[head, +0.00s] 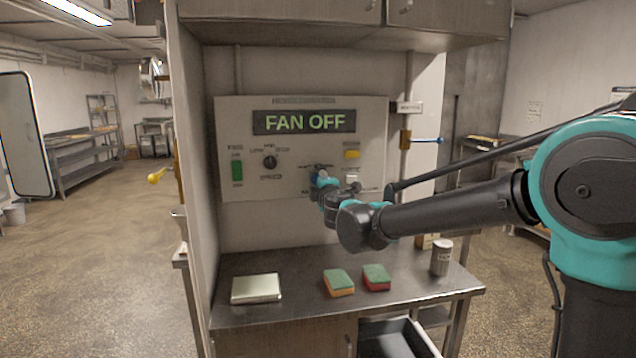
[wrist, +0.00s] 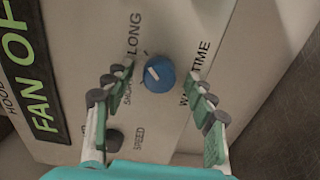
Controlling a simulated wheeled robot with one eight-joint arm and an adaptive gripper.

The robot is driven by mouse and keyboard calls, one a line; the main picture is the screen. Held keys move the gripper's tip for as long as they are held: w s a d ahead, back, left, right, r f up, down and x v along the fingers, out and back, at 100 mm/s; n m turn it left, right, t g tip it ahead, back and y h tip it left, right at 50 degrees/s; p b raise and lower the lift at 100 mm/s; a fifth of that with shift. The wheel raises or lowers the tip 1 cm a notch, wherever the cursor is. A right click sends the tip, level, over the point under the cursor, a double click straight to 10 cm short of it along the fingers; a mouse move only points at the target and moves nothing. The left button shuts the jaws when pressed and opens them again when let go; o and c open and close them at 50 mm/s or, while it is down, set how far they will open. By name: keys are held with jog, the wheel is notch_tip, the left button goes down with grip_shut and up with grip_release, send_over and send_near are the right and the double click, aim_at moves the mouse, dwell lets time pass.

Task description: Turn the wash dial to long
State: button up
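The wash dial (wrist: 160,76) is a round blue knob with a short white pointer mark on a pale control panel (head: 235,112). In the wrist view the mark points up and left, roughly between the LONG label (wrist: 133,33) and the partly covered SHORT label (wrist: 127,92). A WASH TIME label lies to the dial's right. My gripper (wrist: 159,82) is open, with one green-padded finger on each side of the dial and a visible gap on both sides. In the head view my gripper (head: 321,184) is at the lower middle of the panel and mostly covers the dial.
The panel also has a FAN OFF display (head: 304,122), a black knob (head: 269,162), a green switch (head: 237,170) and a yellow button (head: 351,155). Below, the metal counter (head: 300,306) holds two sponges (head: 339,283), a pale box (head: 256,288) and a can (head: 441,257).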

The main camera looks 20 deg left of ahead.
jog(key=v, duration=1.2)
dwell(0.4)
